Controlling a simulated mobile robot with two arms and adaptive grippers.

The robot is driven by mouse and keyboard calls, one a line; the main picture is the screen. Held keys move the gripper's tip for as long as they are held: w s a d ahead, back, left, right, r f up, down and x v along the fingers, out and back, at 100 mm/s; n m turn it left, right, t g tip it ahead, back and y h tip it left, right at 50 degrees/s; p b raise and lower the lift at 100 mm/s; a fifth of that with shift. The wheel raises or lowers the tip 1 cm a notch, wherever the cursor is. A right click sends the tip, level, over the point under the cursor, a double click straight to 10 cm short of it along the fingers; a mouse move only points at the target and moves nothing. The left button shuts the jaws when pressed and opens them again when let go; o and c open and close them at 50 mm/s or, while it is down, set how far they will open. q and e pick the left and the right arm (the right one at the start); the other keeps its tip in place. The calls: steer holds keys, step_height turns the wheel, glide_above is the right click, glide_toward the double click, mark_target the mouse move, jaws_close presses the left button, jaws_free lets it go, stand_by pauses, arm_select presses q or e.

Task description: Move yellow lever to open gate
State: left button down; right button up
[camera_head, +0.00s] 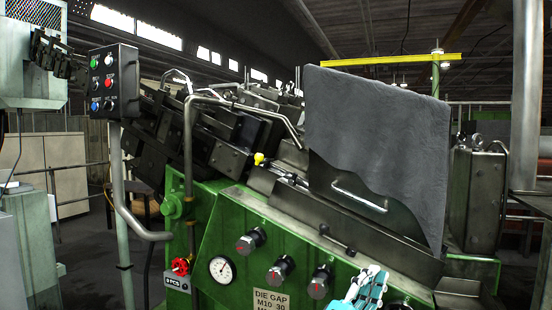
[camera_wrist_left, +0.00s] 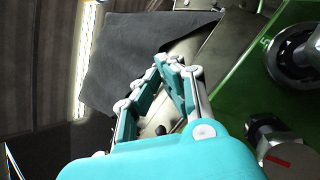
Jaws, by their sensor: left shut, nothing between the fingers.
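A curved metal handle (camera_head: 358,196) shows at the panel's lower edge. I cannot tell which part is the gate. My left gripper (camera_head: 370,280), teal and white, is at the bottom of the head view, to the right of and well below the yellow knob, apart from it. In the left wrist view the gripper (camera_wrist_left: 172,66) is shut and empty, with the grey panel (camera_wrist_left: 130,60) behind it. The yellow knob is not visible there. My right gripper is not in view.
A control box (camera_head: 114,81) stands at left on a pole. Bent metal pipes surround the upper left area.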

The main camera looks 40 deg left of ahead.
arm_select(q)
steer(key=w+a+r+m+g+y, duration=0.2)
steer(key=a+r+m+g+y, duration=0.4)
steer(key=a+r+m+y, duration=0.3)
steer(key=w+a+r+m+g+y, duration=0.2)
steer(key=a+r+m+g+y, duration=0.4)
steer(key=m, duration=1)
steer(key=a+r+y, duration=0.3)
steer(key=r+y, duration=0.1)
steer(key=y, duration=0.1)
steer(key=shift+w+r, duration=0.2)
steer(key=shift+w, duration=0.15)
steer(key=shift+a, duration=0.2)
